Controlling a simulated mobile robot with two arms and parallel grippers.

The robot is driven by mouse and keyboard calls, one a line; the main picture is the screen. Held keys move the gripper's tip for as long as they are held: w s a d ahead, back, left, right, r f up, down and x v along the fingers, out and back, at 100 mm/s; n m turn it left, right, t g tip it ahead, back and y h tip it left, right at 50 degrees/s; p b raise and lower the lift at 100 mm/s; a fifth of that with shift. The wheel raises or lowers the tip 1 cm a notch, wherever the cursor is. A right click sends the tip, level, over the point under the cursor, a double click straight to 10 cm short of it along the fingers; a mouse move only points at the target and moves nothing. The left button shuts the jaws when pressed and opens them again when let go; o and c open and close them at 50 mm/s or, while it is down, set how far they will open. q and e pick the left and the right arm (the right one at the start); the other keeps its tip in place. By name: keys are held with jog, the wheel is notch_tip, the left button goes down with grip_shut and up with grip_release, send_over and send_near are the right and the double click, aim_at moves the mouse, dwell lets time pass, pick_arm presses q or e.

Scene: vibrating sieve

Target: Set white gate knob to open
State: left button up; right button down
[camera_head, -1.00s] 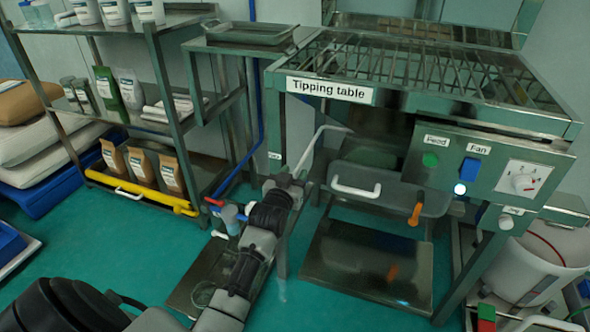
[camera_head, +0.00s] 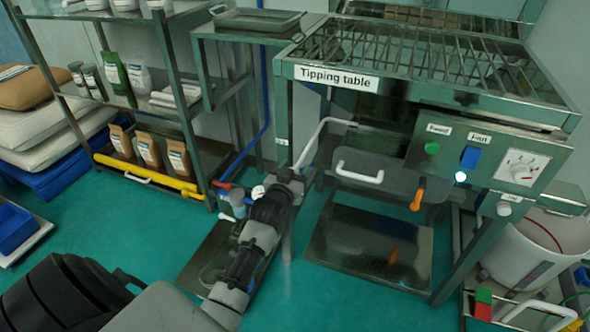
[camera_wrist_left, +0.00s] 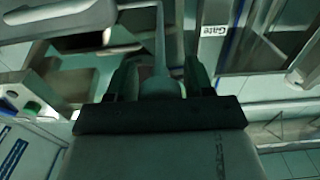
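A white bent lever (camera_head: 311,144) runs down from the front of the tipping table (camera_head: 440,75) to my left gripper (camera_head: 296,173) beside the table's left front leg. The left wrist view shows a "Gate" label (camera_wrist_left: 213,30) near it. There a pale rounded knob (camera_wrist_left: 160,86) with a thin rod (camera_wrist_left: 160,40) lies between the two dark fingers of my left gripper (camera_wrist_left: 162,76). I cannot tell whether the fingers press on it. In the head view the gripper and wrist hide the lever's lower end. My right gripper is not in view.
A grey bin with a white handle (camera_head: 360,173) and an orange lever (camera_head: 417,199) sit under the table. A control panel (camera_head: 490,155) is at right, with a white bucket (camera_head: 535,250) below. A shelf rack (camera_head: 190,120) stands left. Red and blue valve handles are close to my left wrist.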

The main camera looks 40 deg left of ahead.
pick_arm(q)
jog(key=shift+o, duration=0.9)
jog(key=p+v, duration=0.2)
jog(key=v, duration=0.8)
jog(key=shift+s, duration=0.4)
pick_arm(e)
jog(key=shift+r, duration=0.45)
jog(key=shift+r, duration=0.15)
